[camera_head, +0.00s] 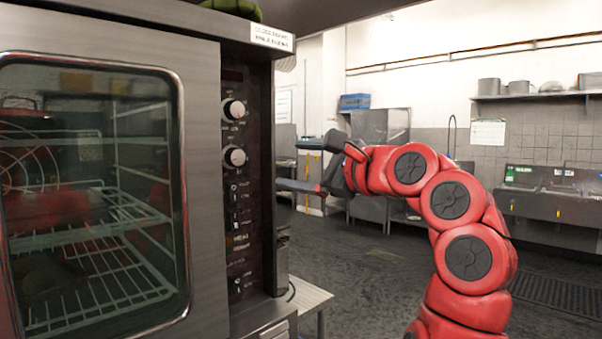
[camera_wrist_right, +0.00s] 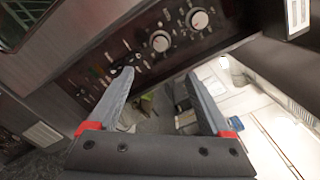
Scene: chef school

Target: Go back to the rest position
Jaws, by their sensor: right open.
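My right arm is red with dark round joint covers and comes up from the lower right in the head view. My right gripper (camera_head: 305,166) is beside the oven's control panel (camera_head: 236,180), with its fingers pointing left toward it. In the right wrist view the two grey fingers (camera_wrist_right: 160,92) are spread apart with nothing between them. The oven panel lies just beyond the fingertips; I cannot tell whether they touch it. My left gripper is not in either view.
A large steel oven (camera_head: 110,40) fills the left side. Its glass door (camera_head: 95,200) is shut, with wire racks inside. A small metal table (camera_head: 311,297) stands beside it. Open floor (camera_head: 370,270) lies behind my arm. Sinks (camera_head: 555,190) and a shelf of pots (camera_head: 535,95) line the back wall.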

